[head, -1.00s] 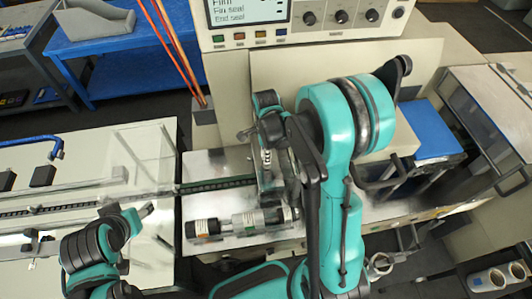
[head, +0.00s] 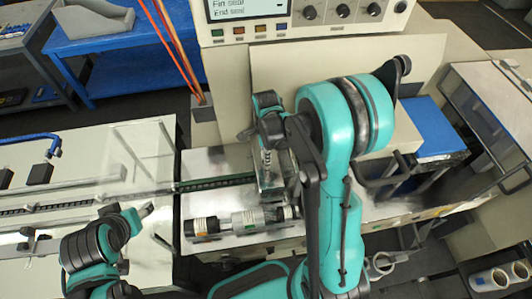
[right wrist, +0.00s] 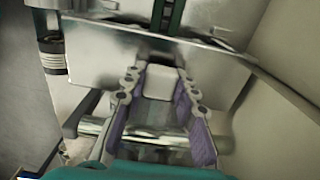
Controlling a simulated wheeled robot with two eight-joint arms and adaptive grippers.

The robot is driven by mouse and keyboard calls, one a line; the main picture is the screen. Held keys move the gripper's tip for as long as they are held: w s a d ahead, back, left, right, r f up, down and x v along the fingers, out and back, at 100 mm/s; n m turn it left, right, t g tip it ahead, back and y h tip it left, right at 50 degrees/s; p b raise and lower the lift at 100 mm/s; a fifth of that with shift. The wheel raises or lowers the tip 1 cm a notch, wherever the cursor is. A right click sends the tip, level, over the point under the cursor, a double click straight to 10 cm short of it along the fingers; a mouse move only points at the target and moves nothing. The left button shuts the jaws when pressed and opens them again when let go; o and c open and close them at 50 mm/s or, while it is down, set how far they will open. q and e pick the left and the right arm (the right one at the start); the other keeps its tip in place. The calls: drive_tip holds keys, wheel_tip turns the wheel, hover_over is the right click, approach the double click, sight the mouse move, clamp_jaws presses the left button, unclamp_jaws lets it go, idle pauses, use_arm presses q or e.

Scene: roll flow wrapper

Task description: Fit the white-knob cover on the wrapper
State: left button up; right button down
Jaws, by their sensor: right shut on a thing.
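My right gripper (head: 266,158) is over the middle of the wrapper (head: 215,165), with its fingers pointing down. In the right wrist view its two purple-padded fingers (right wrist: 160,88) are shut on the white knob (right wrist: 160,82). The cover under the knob is hard to make out: a clear or shiny panel (head: 268,180) shows below the gripper in the head view. I cannot tell whether it touches the wrapper. My left gripper (head: 146,211) is at the lower left, apart from the cover; its fingers are too small to read.
A motor-like cylinder assembly (head: 240,220) lies along the wrapper's front. The control panel (head: 300,20) stands behind. The infeed table (head: 80,190) is at left, a blue block (head: 432,130) and glazed housing (head: 492,115) at right. A dark chain (head: 215,184) runs towards the gripper.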

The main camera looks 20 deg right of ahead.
use_arm(q)
drive_tip(key=shift+f, duration=0.35)
use_arm(e)
drive_tip(key=shift+f, duration=0.35)
drive_tip(key=c, duration=1.1)
unclamp_jaws()
wheel_tip(320, 180, up, 12)
drive_tip(key=shift+r, duration=0.1)
